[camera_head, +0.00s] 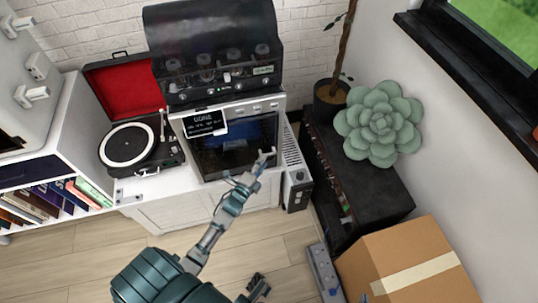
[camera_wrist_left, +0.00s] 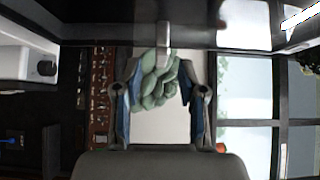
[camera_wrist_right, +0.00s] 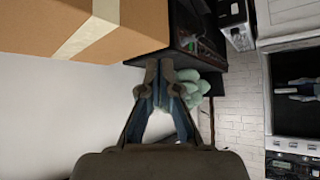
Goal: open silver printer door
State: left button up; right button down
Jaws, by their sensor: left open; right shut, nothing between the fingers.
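The silver printer (camera_head: 190,126) stands on the white cabinet, with a dark glass door (camera_head: 225,150) on its front. The door looks closed in the head view. My left gripper (camera_head: 265,157) is in front of the door's right part. In the left wrist view my left gripper (camera_wrist_left: 160,75) is open, and a short silver bar (camera_wrist_left: 163,38), which looks like the door handle, lies just ahead between its fingertips. I cannot tell if they touch. My right gripper (camera_head: 259,285) is low over the floor, shut and empty; it also shows in the right wrist view (camera_wrist_right: 160,68).
A black machine (camera_head: 215,55) sits on top of the printer. A record player (camera_head: 130,148) stands at its left. A white and black box (camera_head: 297,185), a black shelf unit (camera_head: 375,195) with a succulent (camera_head: 378,124), and a cardboard box (camera_head: 410,260) are at right.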

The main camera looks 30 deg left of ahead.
aim_at(268, 155)
pick_arm(q)
jog(key=w, duration=0.4)
jog(key=shift+a+b, duration=0.1)
jog(key=shift+b, duration=0.2)
jog(key=shift+w, duration=0.35)
pick_arm(e)
jog(key=shift+w+a+r+t, duration=0.25)
jog(key=shift+w+r+t, duration=0.2)
jog(key=shift+w, duration=0.15)
jog(key=shift+w+a+r+t, duration=0.25)
jog(key=shift+w+r+t, duration=0.15)
jog(key=shift+w, duration=0.2)
pick_arm(q)
grip_shut()
pick_arm(e)
jog(key=shift+f, duration=0.1)
pick_arm(q)
jog(key=shift+s, duration=0.1)
